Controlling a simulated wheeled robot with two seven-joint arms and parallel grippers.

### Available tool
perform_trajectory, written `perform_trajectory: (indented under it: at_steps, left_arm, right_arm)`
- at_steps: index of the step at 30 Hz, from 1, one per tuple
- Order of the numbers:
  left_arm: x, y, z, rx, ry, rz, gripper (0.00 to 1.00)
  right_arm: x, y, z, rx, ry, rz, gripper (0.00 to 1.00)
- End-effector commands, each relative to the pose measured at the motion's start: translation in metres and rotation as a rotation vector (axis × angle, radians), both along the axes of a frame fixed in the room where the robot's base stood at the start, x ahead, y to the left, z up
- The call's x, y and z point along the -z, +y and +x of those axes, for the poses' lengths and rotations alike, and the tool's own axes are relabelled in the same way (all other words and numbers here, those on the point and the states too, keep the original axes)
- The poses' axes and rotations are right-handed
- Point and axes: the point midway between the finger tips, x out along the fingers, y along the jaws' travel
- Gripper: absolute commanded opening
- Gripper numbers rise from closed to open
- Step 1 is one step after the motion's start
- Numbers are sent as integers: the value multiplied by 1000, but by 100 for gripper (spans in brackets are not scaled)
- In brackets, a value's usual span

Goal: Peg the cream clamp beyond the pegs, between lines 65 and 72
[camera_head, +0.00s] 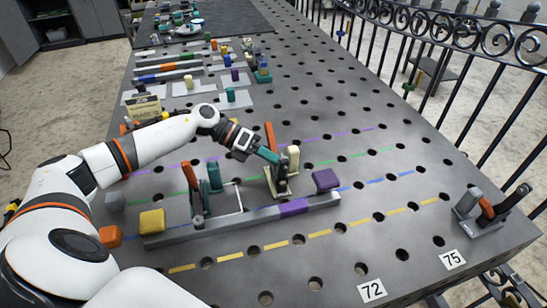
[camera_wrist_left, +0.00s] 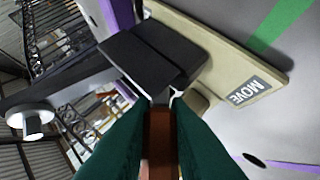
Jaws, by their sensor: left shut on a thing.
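The cream clamp (camera_head: 293,158) has an upright cream post, an orange-red handle (camera_head: 270,136) and a flat base. It stands behind the grey rail, left of the purple block (camera_head: 326,180). My left gripper (camera_head: 268,155) is shut on its handle. In the left wrist view the dark green fingers (camera_wrist_left: 160,115) close around the red-brown handle (camera_wrist_left: 160,140). The cream base (camera_wrist_left: 215,50) there bears a MOVE label. I cannot tell whether the base touches the table. Number plates 72 (camera_head: 372,290) and 75 (camera_head: 452,259) lie at the front right. No plate 65 is readable.
Yellow (camera_head: 152,221) and orange (camera_head: 110,236) blocks lie left. Another clamp (camera_head: 483,212) stands at the right edge. Coloured dashed lines cross the table.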

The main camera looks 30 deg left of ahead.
Motion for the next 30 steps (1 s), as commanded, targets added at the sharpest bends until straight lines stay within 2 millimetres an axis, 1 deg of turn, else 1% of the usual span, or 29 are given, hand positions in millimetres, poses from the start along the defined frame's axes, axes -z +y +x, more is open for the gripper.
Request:
perform_trajectory:
  at_steps: [2,3,7,8,16,20,23,30]
  left_arm:
    - [-1,0,1,-2,-4,-3,0]
    - [-1,0,1,-1,-5,-3,18]
    - [-1,0,1,0,-3,-3,39]
    - [0,0,1,-1,-3,-2,42]
    - [4,1,-1,1,4,3,42]
    - [0,10,-3,-2,3,4,42]
    - [-7,24,-8,-2,0,5,42]
    - [-31,68,-22,-3,-1,4,42]
  right_arm:
    - [2,0,0,0,0,0,93]
    - [2,0,0,0,0,0,93]
    - [1,0,0,0,0,0,93]
    - [1,0,0,0,0,0,93]
    - [2,0,0,0,0,0,93]
    - [6,0,0,0,0,0,93]
    - [11,0,0,0,0,0,93]
    - [25,0,0,0,0,0,93]
